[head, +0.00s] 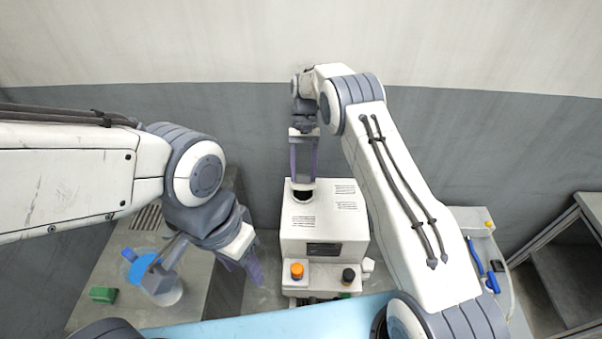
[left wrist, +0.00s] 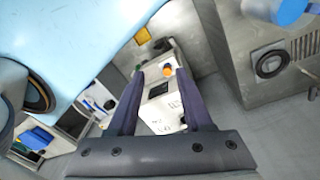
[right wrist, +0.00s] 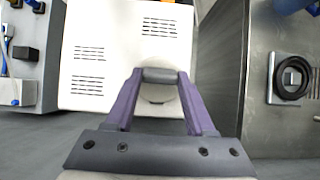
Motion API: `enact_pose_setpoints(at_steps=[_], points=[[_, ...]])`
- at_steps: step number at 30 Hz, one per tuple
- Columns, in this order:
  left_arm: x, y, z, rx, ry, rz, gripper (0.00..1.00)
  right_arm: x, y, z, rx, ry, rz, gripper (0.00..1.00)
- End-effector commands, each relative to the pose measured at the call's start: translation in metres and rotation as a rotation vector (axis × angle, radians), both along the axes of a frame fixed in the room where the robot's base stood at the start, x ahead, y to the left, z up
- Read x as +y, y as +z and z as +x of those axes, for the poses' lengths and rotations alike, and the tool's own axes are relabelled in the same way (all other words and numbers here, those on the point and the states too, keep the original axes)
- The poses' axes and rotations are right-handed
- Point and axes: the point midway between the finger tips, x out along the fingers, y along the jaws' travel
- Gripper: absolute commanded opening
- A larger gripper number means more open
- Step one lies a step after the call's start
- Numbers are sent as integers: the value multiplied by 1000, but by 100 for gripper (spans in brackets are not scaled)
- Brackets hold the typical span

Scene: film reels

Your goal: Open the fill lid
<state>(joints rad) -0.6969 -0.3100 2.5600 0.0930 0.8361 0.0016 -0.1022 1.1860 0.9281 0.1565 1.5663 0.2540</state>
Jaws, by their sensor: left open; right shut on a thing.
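The white machine (head: 345,228) stands against the back wall, and its top also shows in the right wrist view (right wrist: 90,60). At its top left corner the small white fill lid (head: 301,184) appears tilted up, with a dark opening (head: 302,195) in front of it. My right gripper (head: 302,178) points down there; in the right wrist view its fingertips (right wrist: 160,76) are shut on a grey bar, seemingly the lid's handle. The lid's hinge is hidden. My left gripper (head: 252,270) is open and empty, left of the machine; it also shows in the left wrist view (left wrist: 172,82).
An orange knob (head: 296,270) and a black knob (head: 348,275) sit on the machine's front. A clear jug with blue parts (head: 165,288) and a green block (head: 103,295) are on the left metal counter (head: 115,265). A light blue surface (head: 270,318) lies nearest me.

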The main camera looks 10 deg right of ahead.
Motion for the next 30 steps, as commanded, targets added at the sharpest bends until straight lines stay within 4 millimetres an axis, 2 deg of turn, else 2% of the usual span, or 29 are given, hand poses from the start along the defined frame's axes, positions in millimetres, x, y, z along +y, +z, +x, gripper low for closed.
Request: enact_pose_setpoints(at_steps=[24,28,30], points=[[0,-3,0,0,0,0,50,0,4,7,54,-2,13,0],[1,-4,3,-9,-19,11,0,0,4,7,53,-2,13,0],[3,-6,10,-31,-63,36,0,0,4,7,53,-2,13,0]])
